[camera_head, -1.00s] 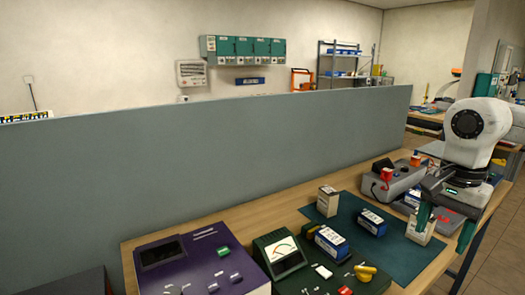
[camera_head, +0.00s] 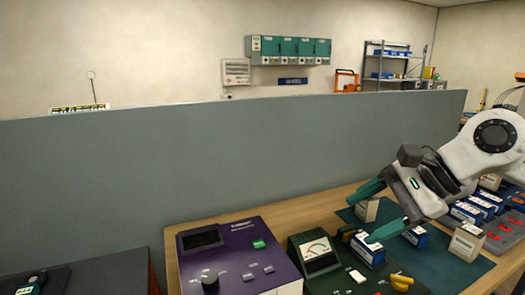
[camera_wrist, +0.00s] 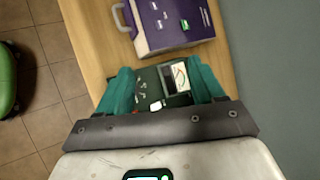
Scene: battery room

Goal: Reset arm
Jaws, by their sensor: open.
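My gripper (camera_head: 381,207) is at the right in the head view, raised above the workbench with its green fingers pointing left. The fingers are spread apart with nothing between them. The wrist view also shows my gripper (camera_wrist: 163,90), its two fingers wide apart over the dark green meter device (camera_wrist: 150,92). In the head view that device (camera_head: 316,252) stands below and left of the fingers. A blue-and-white battery box (camera_head: 369,250) and a cream box (camera_head: 367,210) are close behind or below the fingers; I cannot tell the exact gap.
A purple device (camera_head: 235,262) stands on the wooden bench (camera_head: 290,213). A green mat (camera_head: 440,256) holds more boxes, including a cream one (camera_head: 466,243). A grey tray with red parts (camera_head: 505,236) is at the right. A grey partition (camera_head: 200,165) runs behind the bench.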

